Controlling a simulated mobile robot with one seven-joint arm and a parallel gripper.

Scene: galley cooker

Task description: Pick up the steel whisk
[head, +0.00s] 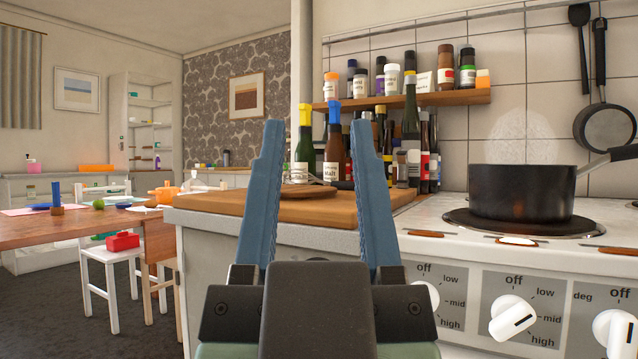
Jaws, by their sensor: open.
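The fingers and gripper body hide parts of the worktop and cooker front.
A black pot (520,192) stands on the cooker (440,215) at right. Several bottles (333,150) crowd the worktop's back under a spice shelf (450,97). Dark utensils (604,128) hang on the tiled wall. A dining table (90,228) and white chair (98,265) stand at left.

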